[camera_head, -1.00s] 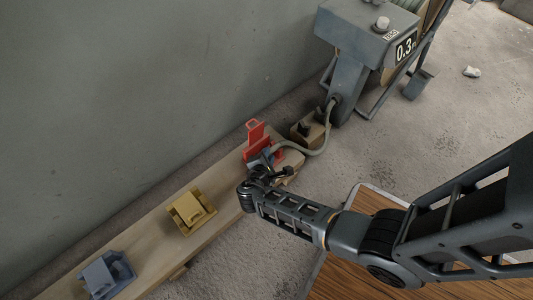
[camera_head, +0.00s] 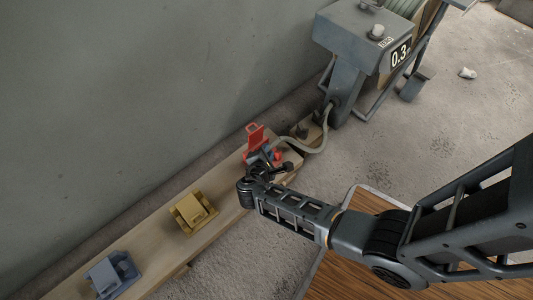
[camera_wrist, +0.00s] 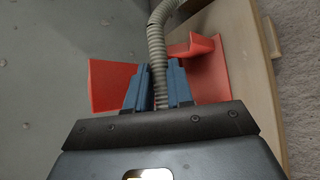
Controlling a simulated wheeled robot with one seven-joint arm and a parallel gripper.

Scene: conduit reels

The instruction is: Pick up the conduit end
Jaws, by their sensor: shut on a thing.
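The conduit (camera_head: 314,149) is a grey-beige ribbed hose. It runs from the grey reel machine (camera_head: 352,50) down to the plank, and its end is at my gripper. In the wrist view the ribbed conduit (camera_wrist: 158,50) passes between the two blue fingers of my gripper (camera_wrist: 158,85), which are shut on it. The tip is hidden behind the gripper body. A red bracket (camera_head: 254,138) stands right by the fingers; it also shows behind them in the wrist view (camera_wrist: 212,70).
A wooden plank (camera_head: 160,243) lies along the grey wall. It bears a yellow bracket (camera_head: 193,210) and a blue-grey bracket (camera_head: 112,274). The machine's display (camera_head: 401,53) reads 0.3. A wooden-topped surface (camera_head: 350,265) is below my arm. The floor at right is mostly clear.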

